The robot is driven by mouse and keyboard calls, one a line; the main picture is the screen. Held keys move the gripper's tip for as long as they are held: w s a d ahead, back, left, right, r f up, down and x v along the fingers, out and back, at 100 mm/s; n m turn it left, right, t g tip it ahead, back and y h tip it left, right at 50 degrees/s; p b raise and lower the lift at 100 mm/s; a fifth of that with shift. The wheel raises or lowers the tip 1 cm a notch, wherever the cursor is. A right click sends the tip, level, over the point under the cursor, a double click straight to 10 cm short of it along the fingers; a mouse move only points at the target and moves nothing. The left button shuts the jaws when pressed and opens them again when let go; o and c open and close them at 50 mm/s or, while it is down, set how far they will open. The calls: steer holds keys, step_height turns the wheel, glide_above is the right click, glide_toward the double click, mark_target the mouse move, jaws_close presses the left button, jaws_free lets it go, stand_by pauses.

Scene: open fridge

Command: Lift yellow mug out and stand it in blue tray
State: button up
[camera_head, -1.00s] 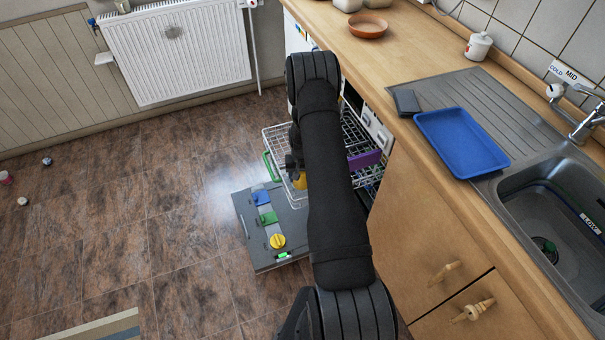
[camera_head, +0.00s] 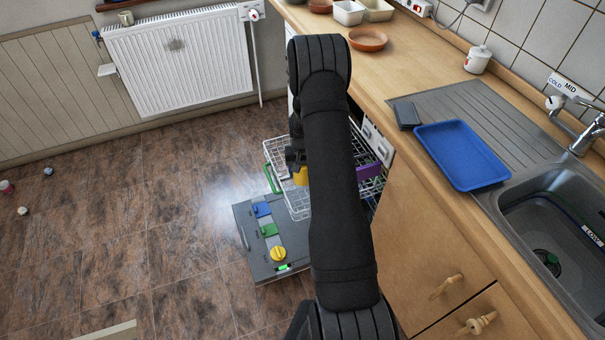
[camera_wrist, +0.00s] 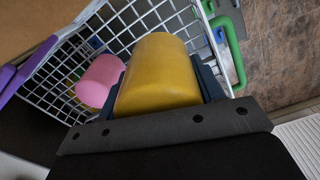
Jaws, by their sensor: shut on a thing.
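The yellow mug (camera_wrist: 158,75) is between the fingers of my gripper (camera_wrist: 160,90) in the wrist view, which is shut on it. In the head view only a small yellow patch of the mug (camera_head: 300,176) shows beside my arm, at my gripper (camera_head: 296,160). The mug is over the white wire dishwasher rack; its exact height above the rack is hard to tell. The blue tray (camera_head: 462,155) lies empty on the counter by the sink, to the right of my arm.
The pulled-out rack (camera_head: 285,200) also holds a pink item (camera_wrist: 100,80) beside the mug. The open dishwasher door (camera_head: 262,240) lies below. A dark block (camera_head: 406,114) is left of the tray. A sink (camera_head: 560,230) is at right. A brown bowl (camera_head: 368,40) stands farther back.

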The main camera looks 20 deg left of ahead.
steer(key=w+d+r+m, duration=0.2)
steer(key=w+r, duration=0.3)
steer(key=r, duration=0.4)
steer(key=w+d+r+m, duration=0.1)
steer(key=w+d+r, duration=0.2)
steer(key=w+r, duration=0.4)
steer(key=w+d+r+m, duration=0.25)
steer(key=d+r, duration=0.65)
steer(key=r, duration=0.5)
steer(key=s+d+r+m, duration=0.1)
steer(key=d+r, duration=0.1)
steer(key=d, duration=0.6)
steer(key=s+d+r+m, duration=0.1)
steer(key=d+r, duration=0.1)
steer(key=d, duration=0.6)
steer(key=s+d, duration=0.5)
steer(key=d, duration=0.4)
steer(key=s+d+m, duration=0.1)
steer(key=s+d, duration=0.4)
steer(key=d, duration=0.4)
steer(key=shift+s+d, duration=0.2)
steer(key=shift+d, duration=0.1)
steer(key=shift+m, duration=0.25)
